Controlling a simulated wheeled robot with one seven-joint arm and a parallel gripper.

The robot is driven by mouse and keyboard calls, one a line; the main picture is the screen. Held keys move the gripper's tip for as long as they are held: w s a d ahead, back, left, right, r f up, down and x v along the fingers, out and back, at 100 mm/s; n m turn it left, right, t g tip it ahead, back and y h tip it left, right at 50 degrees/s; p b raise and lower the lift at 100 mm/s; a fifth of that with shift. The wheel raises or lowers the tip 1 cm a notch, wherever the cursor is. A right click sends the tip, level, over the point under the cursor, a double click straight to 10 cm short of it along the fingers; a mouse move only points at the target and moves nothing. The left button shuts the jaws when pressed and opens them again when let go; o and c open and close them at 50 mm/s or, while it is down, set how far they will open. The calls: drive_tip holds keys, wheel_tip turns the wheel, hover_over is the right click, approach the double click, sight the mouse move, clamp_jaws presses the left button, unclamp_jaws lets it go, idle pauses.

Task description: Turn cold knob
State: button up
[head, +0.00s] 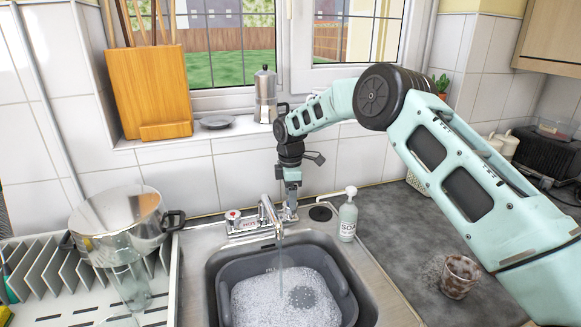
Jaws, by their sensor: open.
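The silver faucet (268,209) stands behind the sink, and a stream of water falls from its spout into the basin. A knob with a red mark (234,219) sits left of the spout, above a plate reading HOT. The cold knob, right of the spout, is mostly hidden by my gripper (290,206). My gripper reaches down from above onto that spot, with its fingers open around or just over the knob. I cannot tell whether they touch it.
A grey tub (228,279) of suds sits in the sink. A soap bottle (348,217) stands close to the right of my gripper. A dirty cup (459,276) is on the dark counter. A pot (115,222) stands on the drying rack at left. A moka pot (265,95) is on the sill.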

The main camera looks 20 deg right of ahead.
wheel_tip(320, 180, up, 15)
drive_tip(key=b, duration=0.2)
drive_tip(key=shift+f, duration=0.15)
idle(7.0)
